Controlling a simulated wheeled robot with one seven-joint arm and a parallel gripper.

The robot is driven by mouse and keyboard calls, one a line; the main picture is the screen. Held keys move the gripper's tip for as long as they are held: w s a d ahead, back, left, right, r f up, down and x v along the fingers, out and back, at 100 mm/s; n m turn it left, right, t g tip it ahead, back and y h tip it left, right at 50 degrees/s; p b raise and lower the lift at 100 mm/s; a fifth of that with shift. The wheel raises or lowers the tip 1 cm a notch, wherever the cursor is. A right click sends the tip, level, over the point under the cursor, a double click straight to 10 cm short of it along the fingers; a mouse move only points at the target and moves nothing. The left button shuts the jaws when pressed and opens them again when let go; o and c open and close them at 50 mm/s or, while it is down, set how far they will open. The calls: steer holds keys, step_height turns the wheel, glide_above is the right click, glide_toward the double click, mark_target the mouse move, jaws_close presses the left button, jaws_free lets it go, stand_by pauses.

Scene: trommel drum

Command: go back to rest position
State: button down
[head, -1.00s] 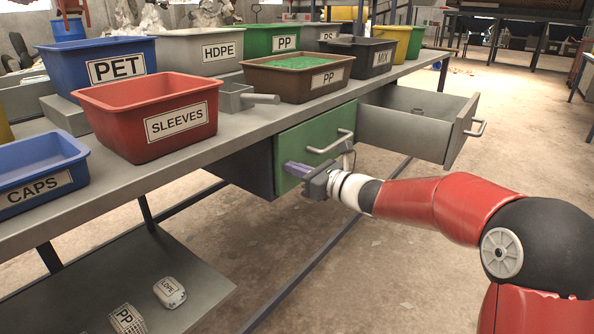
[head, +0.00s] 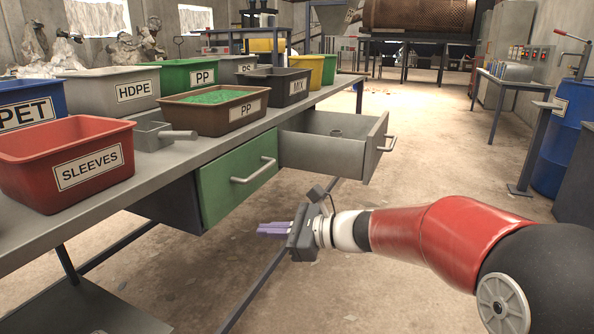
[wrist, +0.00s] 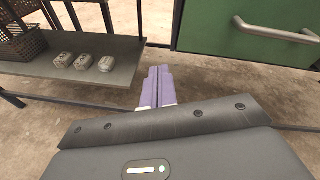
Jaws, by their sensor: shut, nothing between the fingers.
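My gripper (head: 274,229) is at the end of my red arm, in front of and below the green drawer (head: 236,182). It is apart from the bench and touches nothing. In the wrist view its purple fingers (wrist: 157,87) are together with nothing between them. The green drawer is shut, and its handle also shows in the wrist view (wrist: 270,32). The grey drawer (head: 375,150) to its right is pulled open, with a small round object inside.
The bench (head: 178,175) carries the red SLEEVES bin (head: 65,160), the brown PP bin (head: 215,107) with green granules, and other labelled bins. Several pale blocks (wrist: 84,63) lie on a lower shelf (wrist: 105,85). A blue drum (head: 565,150) stands at right. Floor around my arm is clear.

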steer(key=s+d+f+n+t+h+p, duration=0.1)
steer(key=s+d+f+n+h+p, duration=0.1)
steer(key=s+d+n+h, duration=1.2)
steer(key=s+d+n+p, duration=0.1)
steer(key=s+d+n, duration=0.2)
steer(key=s+d, duration=0.7)
steer(key=shift+d+n+t+h, duration=0.3)
steer(key=shift+d+h, duration=0.1)
steer(key=shift+d, duration=0.05)
